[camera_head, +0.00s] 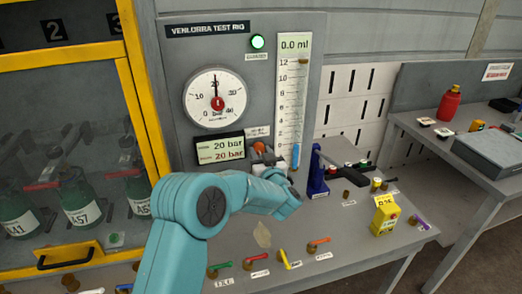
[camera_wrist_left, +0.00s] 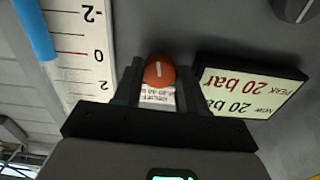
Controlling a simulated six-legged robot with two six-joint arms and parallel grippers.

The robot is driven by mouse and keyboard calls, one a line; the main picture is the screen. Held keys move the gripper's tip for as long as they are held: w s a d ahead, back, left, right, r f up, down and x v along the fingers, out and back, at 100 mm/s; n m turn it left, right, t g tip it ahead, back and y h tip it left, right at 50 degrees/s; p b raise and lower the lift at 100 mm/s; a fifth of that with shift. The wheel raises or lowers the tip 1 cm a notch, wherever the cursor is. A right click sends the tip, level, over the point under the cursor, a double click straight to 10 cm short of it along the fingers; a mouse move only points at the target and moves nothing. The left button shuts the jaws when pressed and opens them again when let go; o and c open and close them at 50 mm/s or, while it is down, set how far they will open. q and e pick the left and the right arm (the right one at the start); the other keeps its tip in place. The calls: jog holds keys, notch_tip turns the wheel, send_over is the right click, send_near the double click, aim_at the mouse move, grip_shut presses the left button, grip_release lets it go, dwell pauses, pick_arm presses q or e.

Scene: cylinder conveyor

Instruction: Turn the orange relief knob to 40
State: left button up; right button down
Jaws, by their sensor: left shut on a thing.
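The orange relief knob (camera_head: 259,146) sits on the grey test rig panel, below right of the round gauge (camera_head: 215,97). The gauge needle points straight up, at about 20. The display (camera_head: 219,149) under it reads 20 bar on both lines. My left gripper (camera_head: 266,158) is at the panel by the knob, partly hidden by its own arm. In the left wrist view, its fingers are shut on the knob (camera_wrist_left: 158,71), one on each side. The knob's white line runs up and down in that picture. A small label shows beside it. My right gripper is not in view.
A level tube (camera_head: 293,105) stands right of the knob. A blue hand pump with a black lever (camera_head: 318,172) stands close to its right. Colored valve handles line the bench front. A yellow meter (camera_head: 385,214) sits at the right. A yellow-framed cabinet (camera_head: 147,85) stands left.

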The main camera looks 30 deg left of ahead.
pick_arm(q)
jog(key=shift+f+m+p, duration=0.1)
jog(key=shift+m+p, duration=0.4)
jog(key=shift+m, duration=0.7)
jog(key=o, duration=0.8)
jog(key=b+v, duration=0.3)
jog(key=v, duration=1.3)
jog(key=shift+s+d, duration=0.1)
jog(key=shift+d, duration=0.05)
